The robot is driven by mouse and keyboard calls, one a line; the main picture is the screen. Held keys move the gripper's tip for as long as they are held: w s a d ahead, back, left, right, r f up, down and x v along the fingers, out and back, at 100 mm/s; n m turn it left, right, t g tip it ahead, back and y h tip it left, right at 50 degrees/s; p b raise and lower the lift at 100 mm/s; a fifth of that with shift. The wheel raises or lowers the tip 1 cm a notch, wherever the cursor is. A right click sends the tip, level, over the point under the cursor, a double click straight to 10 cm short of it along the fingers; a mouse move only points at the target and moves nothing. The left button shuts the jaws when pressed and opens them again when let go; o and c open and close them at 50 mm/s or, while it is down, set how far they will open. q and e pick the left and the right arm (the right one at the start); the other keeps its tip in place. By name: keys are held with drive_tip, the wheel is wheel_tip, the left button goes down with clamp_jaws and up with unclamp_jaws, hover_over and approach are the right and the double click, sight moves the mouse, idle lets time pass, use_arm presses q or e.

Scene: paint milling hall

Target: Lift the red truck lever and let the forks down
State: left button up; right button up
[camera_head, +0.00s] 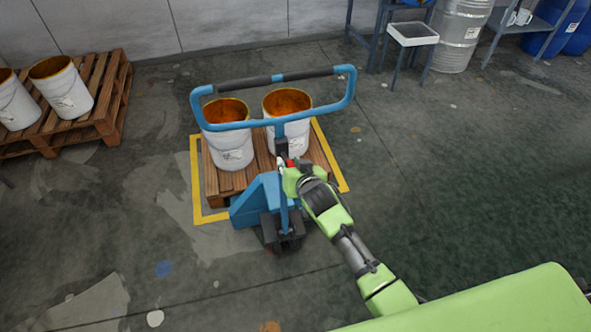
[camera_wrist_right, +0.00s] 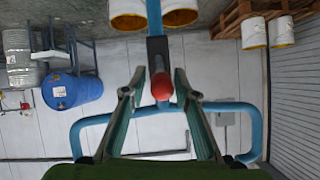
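A blue pallet truck (camera_head: 262,197) stands with its drawbar upright and a blue loop handle (camera_head: 204,90) on top. Its red lever (camera_head: 291,163) is a small red spot on the drawbar, partly hidden by my right gripper (camera_head: 287,172). In the right wrist view the lever's round red knob (camera_wrist_right: 161,87) sits between the spread fingers of my right gripper (camera_wrist_right: 160,80), with gaps on both sides. A wooden pallet (camera_head: 219,181) with two white buckets, orange inside, lies behind the truck body. The forks are hidden beneath it. My left gripper is not in view.
A yellow floor outline (camera_head: 197,190) surrounds the pallet. Another pallet (camera_head: 108,105) with white buckets stands at the left. A small white-topped table (camera_head: 412,34), a metal drum (camera_head: 460,37) and shelving are at the back right. The floor on the right is clear.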

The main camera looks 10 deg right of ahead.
drive_tip(key=v, duration=0.6)
drive_tip(key=shift+s+r, duration=0.25)
drive_tip(key=shift+s, duration=0.1)
drive_tip(key=s+d+f+n+g+b, duration=0.15)
drive_tip(key=s+f, duration=0.45)
drive_tip(key=f, duration=0.6)
drive_tip(key=s+d+f+g+b, duration=0.15)
drive_tip(key=s+f, duration=0.35)
drive_tip(key=f, duration=0.6)
drive_tip(key=s+d+f+n+g+b, duration=0.1)
drive_tip(key=s+f+g+b, duration=0.15)
drive_tip(key=s+f, duration=0.65)
drive_tip(key=s+d+f+g+b, duration=0.2)
drive_tip(key=s+d+f, duration=0.1)
drive_tip(key=s+f, duration=0.9)
drive_tip(key=s+d+f+g+h+b, duration=0.1)
drive_tip(key=s+d+f+g, duration=0.2)
drive_tip(key=s+f, duration=0.9)
drive_tip(key=s+n, duration=0.1)
drive_tip(key=s, duration=0.5)
drive_tip(key=shift+s+d+g+b, duration=0.35)
drive_tip(key=shift+s+b, duration=0.05)
